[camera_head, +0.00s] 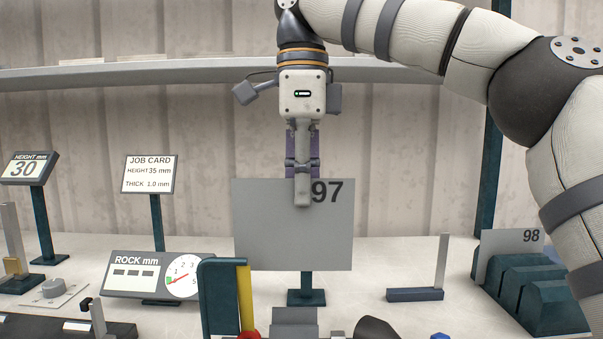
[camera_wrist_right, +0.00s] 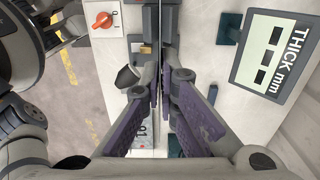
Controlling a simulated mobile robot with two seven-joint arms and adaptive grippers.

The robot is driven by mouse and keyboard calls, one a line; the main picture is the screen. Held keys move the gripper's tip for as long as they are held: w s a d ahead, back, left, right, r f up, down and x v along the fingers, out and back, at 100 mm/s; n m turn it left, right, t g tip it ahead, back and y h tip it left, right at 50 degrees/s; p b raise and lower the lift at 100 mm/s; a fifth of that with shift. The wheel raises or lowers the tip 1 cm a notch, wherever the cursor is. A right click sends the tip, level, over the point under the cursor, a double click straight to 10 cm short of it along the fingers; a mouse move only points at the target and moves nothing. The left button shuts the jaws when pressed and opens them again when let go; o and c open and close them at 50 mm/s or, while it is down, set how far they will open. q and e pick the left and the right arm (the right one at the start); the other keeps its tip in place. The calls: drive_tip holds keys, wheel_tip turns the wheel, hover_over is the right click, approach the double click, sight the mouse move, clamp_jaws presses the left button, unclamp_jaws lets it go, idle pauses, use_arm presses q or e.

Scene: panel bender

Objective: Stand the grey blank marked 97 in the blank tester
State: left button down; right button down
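The grey blank marked 97 (camera_head: 293,235) hangs upright from my right gripper (camera_head: 303,192), which is shut on its top edge. In the right wrist view the right gripper (camera_wrist_right: 160,92) shows from above, with the blank edge-on as a thin strip between the fingers. The blank is above the bench in the head view; whether its lower edge touches anything is unclear. Below it is a grey block (camera_head: 294,322), partly cut off by the picture edge. I cannot tell for sure which fixture is the blank tester. My left gripper is not in view.
A teal post with a yellow strip (camera_head: 245,297) stands close to the blank's lower left. The ROCK mm gauge (camera_head: 150,275) is left, the job card (camera_head: 150,174) behind. Blank 98 (camera_head: 530,237) stands in a teal rack (camera_head: 535,300) at right. A THICK mm display (camera_wrist_right: 275,52) shows in the wrist view.

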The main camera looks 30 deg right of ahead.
sight(303, 210)
wheel_tip(303, 210, down, 12)
drive_tip(key=shift+f, duration=0.2)
drive_tip(key=shift+f, duration=1.5)
idle(0.7)
drive_tip(key=c, duration=1.7)
unclamp_jaws()
wheel_tip(303, 210, up, 12)
